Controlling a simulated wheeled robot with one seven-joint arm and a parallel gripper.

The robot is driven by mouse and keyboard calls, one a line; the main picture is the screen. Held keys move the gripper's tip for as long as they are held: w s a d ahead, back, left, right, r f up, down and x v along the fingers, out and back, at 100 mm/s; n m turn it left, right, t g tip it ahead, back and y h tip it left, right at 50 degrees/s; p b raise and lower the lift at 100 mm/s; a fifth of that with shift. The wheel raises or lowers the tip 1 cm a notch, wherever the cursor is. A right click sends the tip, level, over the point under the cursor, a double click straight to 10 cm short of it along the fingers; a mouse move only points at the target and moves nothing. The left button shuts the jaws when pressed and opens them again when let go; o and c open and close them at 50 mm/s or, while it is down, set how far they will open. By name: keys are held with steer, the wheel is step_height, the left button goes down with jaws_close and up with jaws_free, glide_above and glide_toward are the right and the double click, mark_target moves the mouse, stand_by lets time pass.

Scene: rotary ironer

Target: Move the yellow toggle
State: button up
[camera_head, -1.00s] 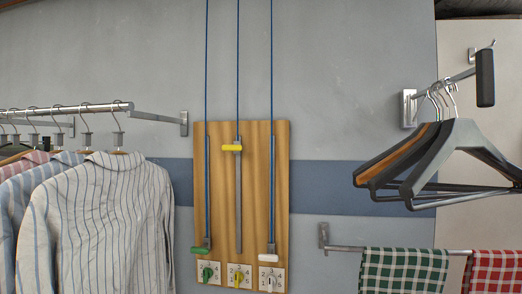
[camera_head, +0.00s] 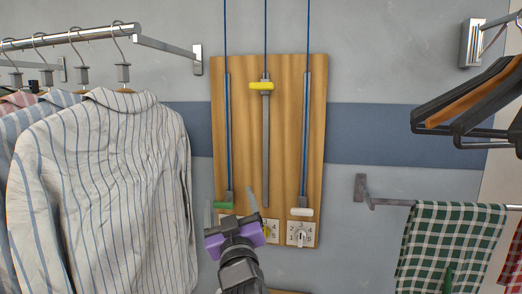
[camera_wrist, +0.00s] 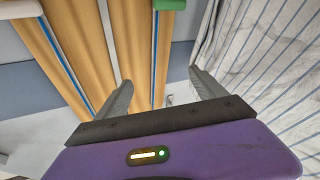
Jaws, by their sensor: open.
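A wooden board (camera_head: 284,130) on the wall carries three vertical slots with cords. The yellow toggle (camera_head: 262,86) is a crossbar handle high on the middle slot. My gripper (camera_head: 230,204) is open and empty, in front of the board's lower left, well below the yellow handle. In the wrist view my gripper (camera_wrist: 160,78) shows both fingers spread apart, with nothing between them. The yellow handle does not show in the wrist view.
A green handle (camera_head: 222,205) and a white handle (camera_head: 302,212) sit low on the outer slots. A striped shirt (camera_head: 100,190) hangs close on the left. Black hangers (camera_head: 470,100) and a green checked cloth (camera_head: 447,245) hang on the right.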

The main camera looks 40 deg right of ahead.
steer(key=w+d+r+m+g+h, duration=0.1)
steer(key=d+r+m+h, duration=0.1)
steer(key=r, duration=0.5)
steer(key=w+d+r+m+g+h, duration=0.1)
steer(key=d+r+m+h, duration=0.15)
steer(key=r, duration=0.55)
steer(key=m+g+h, duration=0.3)
steer(key=m, duration=0.1)
glide_toward(261, 84)
steer(key=x, duration=0.4)
steer(key=shift+n, duration=0.25)
steer(key=p+x, duration=0.1)
steer(key=x, duration=0.5)
steer(key=shift+w+d+r+p, duration=0.15)
steer(key=shift+w+d+p, duration=0.2)
steer(key=shift+d, duration=0.05)
jaws_close()
